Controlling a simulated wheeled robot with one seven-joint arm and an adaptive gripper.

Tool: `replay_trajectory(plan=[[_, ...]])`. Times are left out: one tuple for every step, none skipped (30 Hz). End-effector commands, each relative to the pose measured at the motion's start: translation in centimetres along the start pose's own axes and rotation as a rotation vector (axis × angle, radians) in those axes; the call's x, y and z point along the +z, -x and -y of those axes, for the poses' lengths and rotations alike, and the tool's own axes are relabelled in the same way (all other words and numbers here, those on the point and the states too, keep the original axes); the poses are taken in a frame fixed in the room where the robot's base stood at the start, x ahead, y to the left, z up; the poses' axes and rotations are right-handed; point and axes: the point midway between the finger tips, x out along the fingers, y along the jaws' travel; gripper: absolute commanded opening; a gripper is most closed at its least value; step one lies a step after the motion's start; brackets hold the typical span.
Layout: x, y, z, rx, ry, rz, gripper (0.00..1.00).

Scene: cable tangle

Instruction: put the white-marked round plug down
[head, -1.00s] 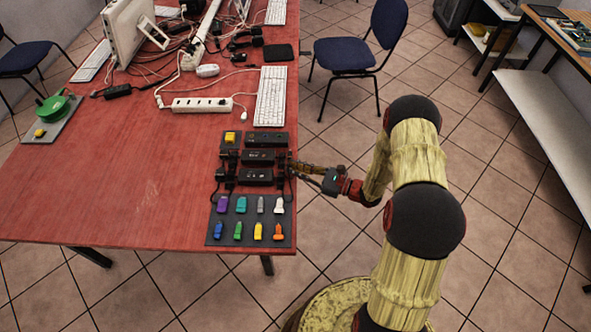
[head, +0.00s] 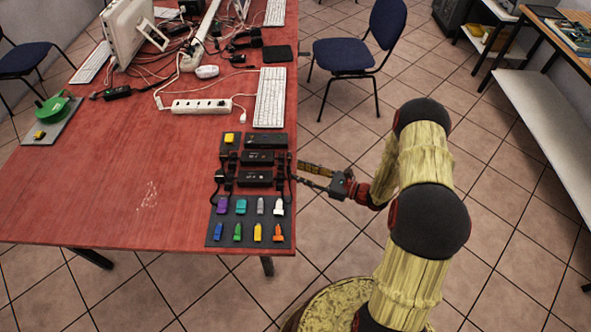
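My gripper (head: 299,173) is just off the right edge of the red table, pointing left. Its two fingers look apart, with nothing visible between them. Black adapter boxes, one in the middle (head: 258,157) and one in front (head: 255,179), lie by that edge with dark plugs and cables at their ends. A dark plug (head: 283,159) sits at the right end of the middle box, a little left of my fingertips and apart from them. The plugs are too small to show a white mark or a round shape, so I cannot tell which is the white-marked round plug.
A dark mat (head: 212,240) with several coloured pegs lies at the table's front right corner. A yellow button box (head: 229,139) stands behind the boxes. A power strip (head: 202,106) and keyboard (head: 270,97) lie farther back. The table's left middle (head: 110,170) is clear.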

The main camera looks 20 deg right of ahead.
Motion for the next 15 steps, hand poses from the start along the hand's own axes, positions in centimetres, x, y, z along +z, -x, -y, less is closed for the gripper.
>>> replay_trajectory(plan=[[0.2, 1.2, 0.2, -0.006, -0.001, 0.000, 0.31], [0.2, 1.9, 0.1, -0.005, -0.001, 0.000, 0.31], [0.2, 2.8, 0.2, -0.006, -0.001, 0.000, 0.31], [0.2, 3.4, 0.1, -0.005, -0.001, 0.000, 0.31], [0.2, 4.0, 0.1, -0.006, -0.002, 0.000, 0.31], [0.1, 4.8, 0.1, -0.004, -0.002, 0.000, 0.31], [0.1, 5.4, 0.1, -0.005, -0.002, 0.000, 0.31], [0.1, 5.9, 0.1, -0.004, -0.002, 0.000, 0.31], [0.1, 6.6, 0.1, -0.005, -0.002, 0.001, 0.31], [0.1, 7.0, 0.0, -0.003, -0.002, 0.001, 0.31], [0.1, 7.4, 0.0, -0.003, -0.002, 0.001, 0.31], [0.1, 7.9, 0.1, -0.003, -0.002, 0.001, 0.31], [0.1, 8.2, 0.0, -0.002, -0.002, 0.001, 0.31], [0.1, 8.5, 0.0, -0.001, -0.002, 0.001, 0.31], [0.1, 8.8, 0.0, -0.002, -0.001, 0.001, 0.31]])
